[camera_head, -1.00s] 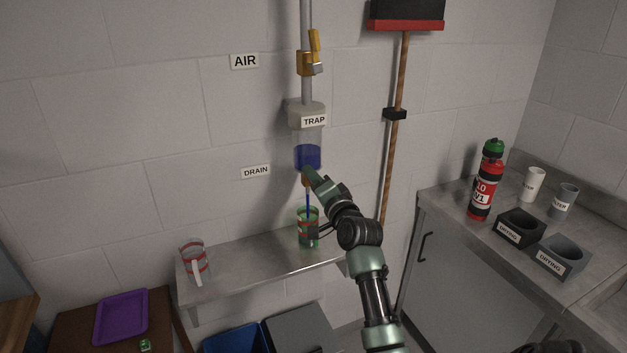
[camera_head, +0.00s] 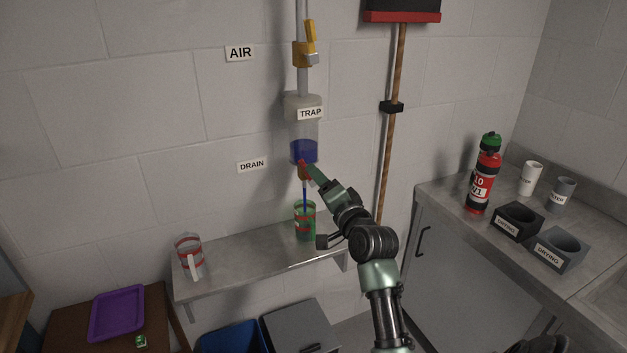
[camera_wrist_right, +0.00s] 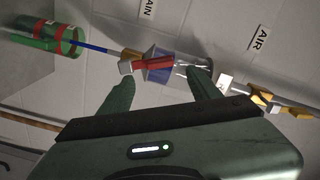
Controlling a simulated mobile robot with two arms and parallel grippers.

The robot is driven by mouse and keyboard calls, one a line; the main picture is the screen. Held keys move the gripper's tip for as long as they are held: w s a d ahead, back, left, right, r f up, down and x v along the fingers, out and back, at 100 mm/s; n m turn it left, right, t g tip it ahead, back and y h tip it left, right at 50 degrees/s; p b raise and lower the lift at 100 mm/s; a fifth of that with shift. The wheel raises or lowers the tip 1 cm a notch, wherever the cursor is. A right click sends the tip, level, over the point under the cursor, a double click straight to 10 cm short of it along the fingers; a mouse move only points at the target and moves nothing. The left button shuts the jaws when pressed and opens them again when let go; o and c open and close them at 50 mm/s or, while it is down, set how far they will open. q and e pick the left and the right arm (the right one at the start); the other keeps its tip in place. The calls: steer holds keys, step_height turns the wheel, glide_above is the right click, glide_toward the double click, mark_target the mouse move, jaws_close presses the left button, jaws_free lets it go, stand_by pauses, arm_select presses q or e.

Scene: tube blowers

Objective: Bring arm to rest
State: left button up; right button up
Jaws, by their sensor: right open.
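My right gripper (camera_head: 314,174) is raised in front of the wall, close to the drain valve (camera_head: 304,171) under the trap. In the right wrist view its two fingers (camera_wrist_right: 158,90) are apart with nothing held between them; the red valve handle (camera_wrist_right: 153,64) shows just beyond. The trap (camera_head: 303,130) is a clear cylinder with blue liquid in its lower part. A blue stream runs from the valve down into a green cup with red bands (camera_head: 305,222) on the shelf. My left gripper is not in view.
A metal shelf (camera_head: 245,262) carries the green cup and a clear, red-banded jug (camera_head: 190,257) at its left end.

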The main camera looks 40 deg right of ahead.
steer(key=shift+v, duration=1.1)
steer(key=w+a+f+n+g+y+b, duration=0.1)
steer(key=a+f+n+g, duration=0.15)
steer(key=f, duration=1.05)
steer(key=a+f+n+g+y, duration=0.1)
steer(key=a+f+n+g, duration=0.15)
steer(key=f, duration=1.15)
steer(key=s+a+f+n+g+y+b, duration=0.15)
steer(key=s+a+f, duration=0.3)
steer(key=f, duration=0.65)
steer(key=s+a+f+n+g, duration=0.25)
steer(key=s+f, duration=0.25)
steer(key=f, duration=0.6)
steer(key=s+a+f+n+g, duration=0.2)
steer(key=s+a+f, duration=0.1)
steer(key=s+f, duration=0.55)
steer(key=s+a+f+n+g, duration=0.2)
steer(key=s+a+f, duration=0.1)
steer(key=s+f, duration=0.6)
steer(key=s+a+f+n+g, duration=0.1)
steer(key=s+f+n, duration=0.1)
steer(key=s, duration=1)
steer(key=s+a+f+n+g+b, duration=0.1)
steer(key=s+a+f+n+g, duration=0.1)
steer(key=s, duration=1)
step_height(320, 180, down, 3)
steer(key=shift+r+n+y, duration=0.1)
steer(key=shift+n+y, duration=0.35)
steer(key=shift+n, duration=0.15)
